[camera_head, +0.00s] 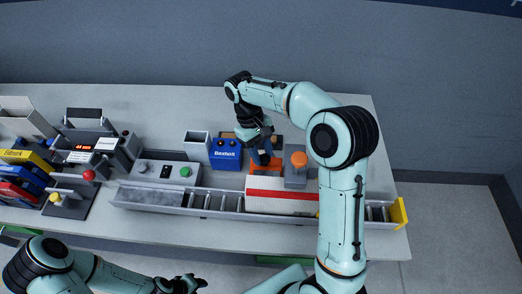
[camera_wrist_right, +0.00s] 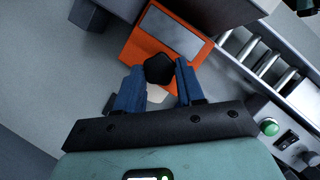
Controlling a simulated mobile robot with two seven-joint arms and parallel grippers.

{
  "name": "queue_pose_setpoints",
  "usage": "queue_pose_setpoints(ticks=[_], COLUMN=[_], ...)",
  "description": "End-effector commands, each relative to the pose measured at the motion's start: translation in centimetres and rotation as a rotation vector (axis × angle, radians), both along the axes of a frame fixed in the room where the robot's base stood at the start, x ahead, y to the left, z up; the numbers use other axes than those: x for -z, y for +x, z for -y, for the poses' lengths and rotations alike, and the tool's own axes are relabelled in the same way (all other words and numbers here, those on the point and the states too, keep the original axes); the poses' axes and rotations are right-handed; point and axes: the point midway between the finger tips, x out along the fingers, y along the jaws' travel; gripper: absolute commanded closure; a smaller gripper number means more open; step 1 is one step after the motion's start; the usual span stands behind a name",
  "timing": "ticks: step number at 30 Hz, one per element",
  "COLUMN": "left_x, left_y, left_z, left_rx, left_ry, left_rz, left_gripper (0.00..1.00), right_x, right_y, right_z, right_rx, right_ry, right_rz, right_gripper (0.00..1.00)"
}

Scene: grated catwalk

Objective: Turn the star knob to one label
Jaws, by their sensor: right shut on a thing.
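The star knob (camera_wrist_right: 160,68) is a small black knob on an orange device with a grey panel (camera_wrist_right: 172,35) in the right wrist view. In the head view the orange device (camera_head: 266,168) shows under my right gripper (camera_head: 262,157), which hides the knob there. In the wrist view the blue fingers of my right gripper (camera_wrist_right: 156,82) are on either side of the knob and shut on it. No label around the knob can be read. My left gripper (camera_head: 188,285) is at the bottom edge of the head view, away from the table; its jaw opening is unclear.
A grey box with an orange knob (camera_head: 298,160) stands right of the device, and a blue Bashon box (camera_head: 226,152) left. In front runs a roller conveyor (camera_head: 210,203) carrying a white box with a red stripe (camera_head: 280,200).

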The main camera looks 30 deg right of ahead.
Motion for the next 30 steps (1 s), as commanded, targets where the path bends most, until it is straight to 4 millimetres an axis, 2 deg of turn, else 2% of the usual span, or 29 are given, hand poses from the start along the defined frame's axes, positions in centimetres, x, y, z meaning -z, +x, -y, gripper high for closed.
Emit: queue_pose_setpoints(ticks=[18,30], left_x=[0.00,0.00], left_y=[0.00,0.00], left_z=[0.00,0.00], left_rx=[0.000,0.000], left_ry=[0.000,0.000], left_rz=[0.000,0.000], left_gripper=[0.57,0.57], right_x=[0.04,0.04], right_y=[-0.02,-0.11], right_z=[0.62,0.75], right_rx=[0.551,0.731], right_ry=[0.000,-0.001], right_rz=[0.003,0.002], right_gripper=[0.92,0.92])
